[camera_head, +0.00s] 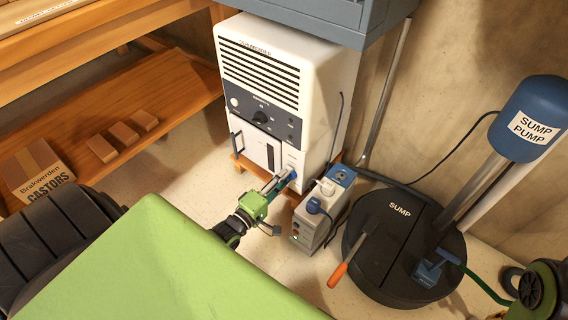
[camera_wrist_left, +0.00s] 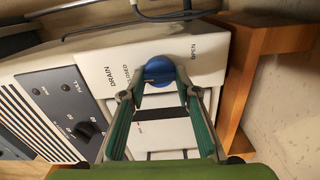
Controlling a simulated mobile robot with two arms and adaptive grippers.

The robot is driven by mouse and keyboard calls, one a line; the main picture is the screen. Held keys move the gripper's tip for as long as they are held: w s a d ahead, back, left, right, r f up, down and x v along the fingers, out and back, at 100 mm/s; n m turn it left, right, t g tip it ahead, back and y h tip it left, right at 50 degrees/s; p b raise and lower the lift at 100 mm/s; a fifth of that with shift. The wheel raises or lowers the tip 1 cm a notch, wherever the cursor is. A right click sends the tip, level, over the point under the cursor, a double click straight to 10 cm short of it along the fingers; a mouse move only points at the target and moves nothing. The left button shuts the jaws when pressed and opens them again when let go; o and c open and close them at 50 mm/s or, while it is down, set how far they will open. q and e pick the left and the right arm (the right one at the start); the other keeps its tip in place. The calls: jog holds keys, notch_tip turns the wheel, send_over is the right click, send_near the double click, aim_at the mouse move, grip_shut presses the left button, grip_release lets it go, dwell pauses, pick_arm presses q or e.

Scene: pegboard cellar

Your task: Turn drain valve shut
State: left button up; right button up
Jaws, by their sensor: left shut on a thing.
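The drain valve is a round blue knob (camera_head: 292,175) low on the front of a white dehumidifier-like unit (camera_head: 322,75). In the left wrist view the knob (camera_wrist_left: 158,70) sits between the printed words DRAIN, CLOSED and OPEN on the white panel. My left gripper (camera_head: 284,179) reaches the knob from the front. Its two fingers (camera_wrist_left: 160,88) are shut on the knob, one on each side. They partly cover it, and I cannot tell which label the knob points to.
A grey box with a blue top (camera_head: 328,205) stands close right of the valve. A black sump lid (camera_head: 385,240), an orange-handled tool (camera_head: 338,274) and a blue sump pump (camera_head: 528,118) are farther right. A wooden shelf (camera_head: 150,95) is left. A dark cabinet (camera_head: 300,15) overhangs the unit.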

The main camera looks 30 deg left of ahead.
pick_arm(q)
jog(key=shift+n, duration=0.5)
jog(key=o, duration=0.8)
jog(key=s+a, duration=0.1)
jog(key=s, duration=1.1)
